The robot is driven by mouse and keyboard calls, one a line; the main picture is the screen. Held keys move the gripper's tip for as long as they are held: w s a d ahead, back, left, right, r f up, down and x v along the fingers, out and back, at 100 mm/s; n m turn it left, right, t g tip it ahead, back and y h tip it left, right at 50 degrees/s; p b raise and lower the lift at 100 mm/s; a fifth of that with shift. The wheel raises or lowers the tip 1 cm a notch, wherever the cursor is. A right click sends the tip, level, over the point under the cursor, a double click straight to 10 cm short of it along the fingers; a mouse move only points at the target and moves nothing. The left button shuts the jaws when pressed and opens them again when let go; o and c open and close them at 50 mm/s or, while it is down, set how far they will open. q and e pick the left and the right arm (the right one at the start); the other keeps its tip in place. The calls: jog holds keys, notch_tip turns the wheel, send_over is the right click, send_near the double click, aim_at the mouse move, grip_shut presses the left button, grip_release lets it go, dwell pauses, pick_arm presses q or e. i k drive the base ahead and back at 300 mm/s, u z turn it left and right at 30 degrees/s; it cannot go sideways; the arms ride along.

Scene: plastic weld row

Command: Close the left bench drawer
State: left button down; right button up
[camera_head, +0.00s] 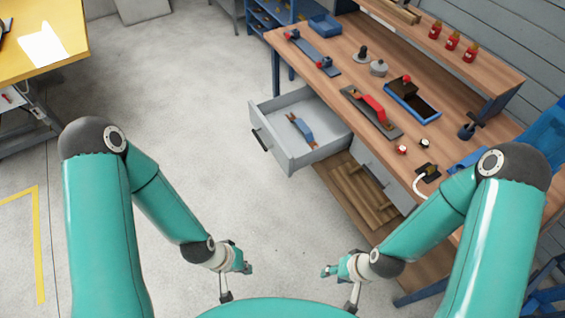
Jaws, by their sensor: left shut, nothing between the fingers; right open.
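The left bench drawer (285,155) is grey and stands pulled out from the wooden workbench (335,83). Its dark handle (260,140) is on the front panel, facing left. A blue tool with brown ends (302,130) lies inside the drawer. A second grey drawer (383,178) to the right sits in the bench front. My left gripper (247,268) is shut and empty, in front of the bench and below the open drawer in the picture. My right gripper (327,271) is open and empty, to the right of the left one. Neither touches the drawer.
The bench top carries a red-handled tool (374,108), a blue tray (412,100) and several small parts. A wooden lower shelf (352,195) lies under the drawers. A yellow table (70,45) stands at far left. The grey floor between is clear.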

aim_at(287, 142)
jog(key=z, duration=0.1)
jog(key=i, duration=0.85)
jog(key=u, duration=0.1)
